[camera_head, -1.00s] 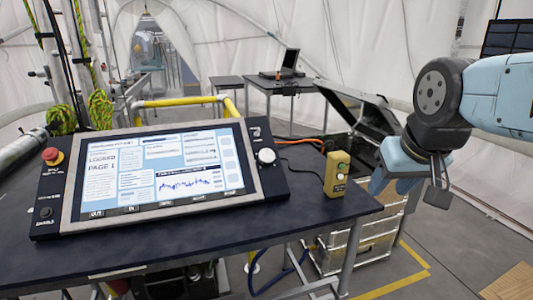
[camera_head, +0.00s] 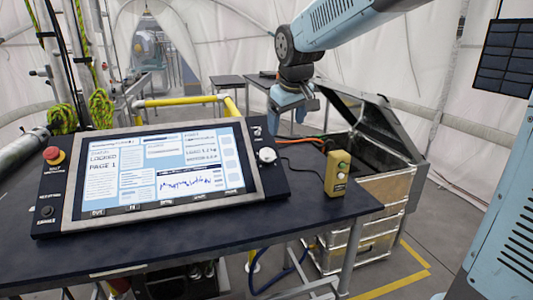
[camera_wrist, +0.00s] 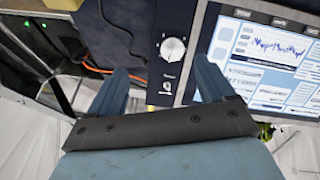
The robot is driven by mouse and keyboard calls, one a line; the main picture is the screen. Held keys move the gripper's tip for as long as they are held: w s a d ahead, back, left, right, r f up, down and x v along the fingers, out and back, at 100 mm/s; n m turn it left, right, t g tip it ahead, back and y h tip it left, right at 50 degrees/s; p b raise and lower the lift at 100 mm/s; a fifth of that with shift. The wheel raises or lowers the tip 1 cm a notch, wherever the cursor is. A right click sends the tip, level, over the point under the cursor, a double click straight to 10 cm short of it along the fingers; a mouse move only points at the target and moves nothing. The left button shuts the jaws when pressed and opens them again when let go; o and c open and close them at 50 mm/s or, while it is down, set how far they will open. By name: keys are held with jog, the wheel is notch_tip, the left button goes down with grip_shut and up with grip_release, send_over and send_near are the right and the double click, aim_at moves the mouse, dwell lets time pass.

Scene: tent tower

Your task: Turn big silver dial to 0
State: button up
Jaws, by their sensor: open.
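The big silver dial (camera_head: 267,155) sits on the right side of the dark control panel, beside the screen (camera_head: 160,168). The dial also shows in the wrist view (camera_wrist: 173,49), with small marks around it, too small to read. My gripper (camera_head: 285,118) hangs above and behind the panel's right end, apart from the dial. In the wrist view my gripper (camera_wrist: 163,80) is open and empty, its two blue fingers spread with the dial between and beyond their tips.
A yellow-green button box (camera_head: 337,174) stands on the table (camera_head: 215,226) right of the panel, with cables behind it. A red stop button (camera_head: 52,155) is at the panel's left. An open metal crate (camera_head: 362,215) stands behind the table at right.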

aim_at(267, 154)
jog(key=shift+n+y, duration=0.3)
jog(key=shift+n, duration=0.2)
jog(key=a+x, duration=0.1)
jog(key=x, duration=0.4)
jog(key=w+a+r+x, duration=0.1)
jog(key=x, duration=0.4)
jog(key=w+a+x, duration=0.1)
jog(key=x, duration=0.5)
jog(key=shift+w, duration=0.15)
jog(key=shift+c, duration=0.2)
jog(key=c, duration=0.9)
jog(key=shift+a, duration=0.25)
jog(key=shift+c, duration=0.6)
jog(key=shift+d, duration=0.15)
